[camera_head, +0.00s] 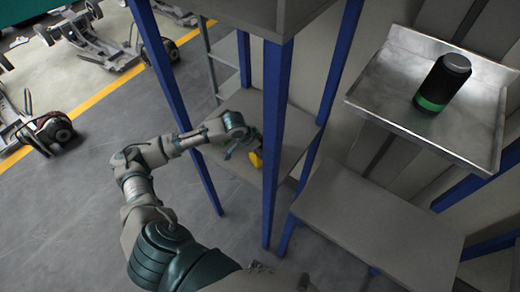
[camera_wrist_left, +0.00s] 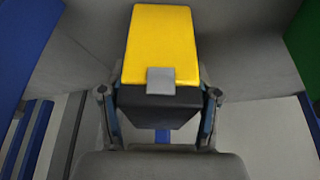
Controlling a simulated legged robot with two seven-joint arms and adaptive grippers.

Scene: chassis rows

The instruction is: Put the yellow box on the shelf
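The yellow box (camera_head: 256,160) is at the end of my left arm, inside the blue-posted shelf unit and over its grey shelf board (camera_head: 298,135). In the left wrist view the box (camera_wrist_left: 160,45) has a yellow top, a grey tab and a black front face. My left gripper (camera_head: 243,150) has a finger on each side of the box, close against it, and appears shut on it in the left wrist view (camera_wrist_left: 160,100). I cannot tell whether the box touches the board. My right gripper is not in view.
Blue posts (camera_head: 277,140) of the shelf unit stand close to my left arm. A metal tray (camera_head: 380,90) holding a black and green cylinder (camera_head: 442,82) is at the upper right. A bare grey surface (camera_head: 375,225) lies below it. Wheeled chassis (camera_head: 100,45) stand at the upper left.

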